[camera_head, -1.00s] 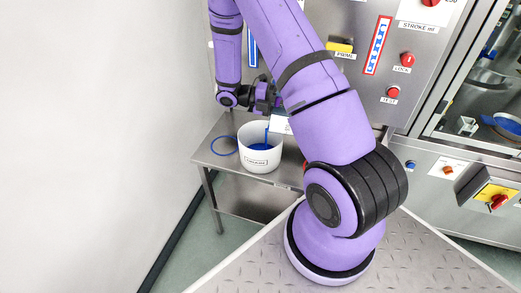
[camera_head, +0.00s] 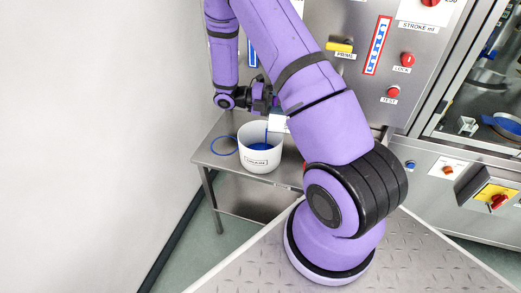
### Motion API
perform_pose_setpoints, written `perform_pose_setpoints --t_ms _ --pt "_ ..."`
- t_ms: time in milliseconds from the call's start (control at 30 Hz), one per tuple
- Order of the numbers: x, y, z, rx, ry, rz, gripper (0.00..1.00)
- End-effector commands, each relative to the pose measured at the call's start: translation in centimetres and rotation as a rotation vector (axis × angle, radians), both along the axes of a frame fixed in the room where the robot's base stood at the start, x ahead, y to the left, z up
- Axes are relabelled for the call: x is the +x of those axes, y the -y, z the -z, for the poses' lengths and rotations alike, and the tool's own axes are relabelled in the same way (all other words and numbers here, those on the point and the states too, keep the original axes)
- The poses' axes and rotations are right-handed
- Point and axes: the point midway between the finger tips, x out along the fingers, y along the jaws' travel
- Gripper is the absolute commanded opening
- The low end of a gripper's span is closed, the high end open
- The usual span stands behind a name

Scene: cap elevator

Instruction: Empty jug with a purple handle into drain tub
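The white drain tub (camera_head: 260,160) stands upright on the steel shelf, with a dark label on its front and blue liquid inside. A thin blue streak, seemingly poured liquid, runs down into it from above. A small white part of what seems to be the jug (camera_head: 278,123) shows over the tub's right rim. The rest of it, including any purple handle, is hidden behind my arm. My gripper (camera_head: 264,98) is above and behind the tub, mostly covered by my purple upper arm. Its fingertips and what they hold cannot be made out.
The steel shelf (camera_head: 207,157) has a blue ring (camera_head: 223,146) lying left of the tub. Behind is a steel machine panel with a yellow lever (camera_head: 340,46) and a red LOCK button (camera_head: 407,59). A white wall stands at the left.

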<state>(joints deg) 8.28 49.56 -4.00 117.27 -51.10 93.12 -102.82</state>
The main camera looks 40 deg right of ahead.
Motion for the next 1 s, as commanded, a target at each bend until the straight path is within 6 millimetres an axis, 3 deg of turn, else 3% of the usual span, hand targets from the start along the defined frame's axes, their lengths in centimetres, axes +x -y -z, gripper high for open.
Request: perform_pose_setpoints --t_ms 1000 --pt "1.1 -0.9 -0.3 -0.076 -0.090 0.000 0.23"
